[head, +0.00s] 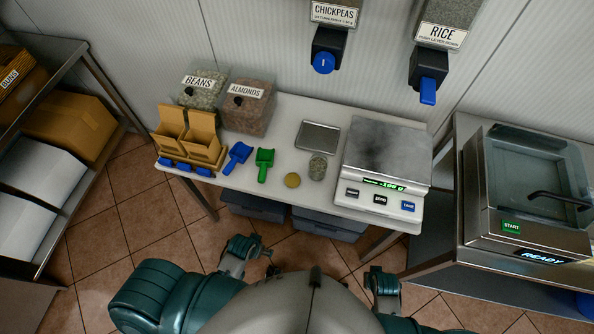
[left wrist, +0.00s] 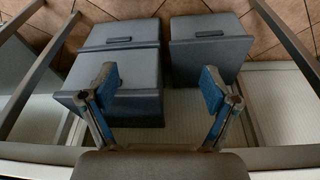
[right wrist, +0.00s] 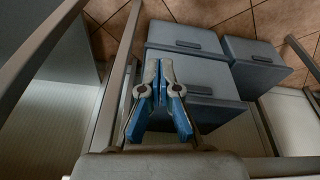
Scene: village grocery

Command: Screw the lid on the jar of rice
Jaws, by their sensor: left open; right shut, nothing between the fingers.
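In the head view a small glass jar (head: 318,167) with grainy contents, likely the rice, stands upright on the table in front of a small grey plate-like pad (head: 318,137). A round gold lid (head: 292,180) lies flat on the table to the left of the jar, apart from it, near the front edge. The jar's top has no lid on it. My left gripper (left wrist: 158,90) is open and empty, below and in front of the table. My right gripper (right wrist: 160,75) is shut on nothing, also in front of the table. Neither touches the jar or lid.
A large scale (head: 388,155) stands right of the jar. A blue scoop (head: 237,158) and a green scoop (head: 264,164) lie left of the lid. Bins of beans (head: 204,90) and almonds (head: 248,108) stand behind. Grey crates (head: 328,223) sit beneath the table.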

